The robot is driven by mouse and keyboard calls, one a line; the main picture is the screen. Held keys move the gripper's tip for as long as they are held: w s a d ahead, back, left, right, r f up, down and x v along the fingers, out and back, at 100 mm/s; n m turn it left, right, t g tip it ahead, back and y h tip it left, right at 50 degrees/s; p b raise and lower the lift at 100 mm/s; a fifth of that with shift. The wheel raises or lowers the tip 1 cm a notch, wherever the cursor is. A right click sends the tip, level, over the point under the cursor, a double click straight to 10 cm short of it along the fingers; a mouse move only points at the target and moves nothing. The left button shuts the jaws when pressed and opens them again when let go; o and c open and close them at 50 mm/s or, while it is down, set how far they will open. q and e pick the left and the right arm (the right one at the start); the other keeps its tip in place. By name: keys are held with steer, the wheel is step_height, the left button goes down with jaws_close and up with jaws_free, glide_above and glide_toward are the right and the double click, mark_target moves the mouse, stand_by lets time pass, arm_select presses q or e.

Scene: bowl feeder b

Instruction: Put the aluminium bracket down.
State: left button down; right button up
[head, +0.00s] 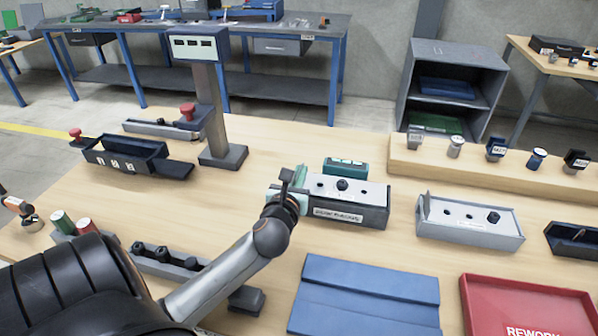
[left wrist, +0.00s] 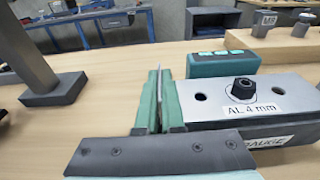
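The aluminium bracket (head: 372,194) is a pale grey plate with round holes, lying flat on a dark labelled gauge block (head: 345,218). In the left wrist view the bracket (left wrist: 215,110) carries a label reading "AL 4 mm", and a black knob stands up at its middle hole. My left gripper (head: 288,190) is at the bracket's left end. Its green fingers (left wrist: 159,98) are closed about a thin upright edge there, seemingly the bracket's flange. The fingers hide most of that flange. I cannot tell whether the plate touches the block everywhere. My right gripper is not in view.
A green box (head: 345,167) stands right behind the block. A similar grey fixture (head: 468,222) is to the right. A blue mat (head: 365,295) and a red rework tray (head: 530,310) lie in front. A display post (head: 215,110) stands behind left. Bare tabletop lies between them.

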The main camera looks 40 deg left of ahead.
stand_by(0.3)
arm_select(q)
steer(key=shift+f, duration=0.55)
steer(key=c, duration=1)
jaws_free()
steer(key=shift+c, duration=0.2)
steer(key=shift+r, duration=0.45)
steer(key=v, duration=1.2)
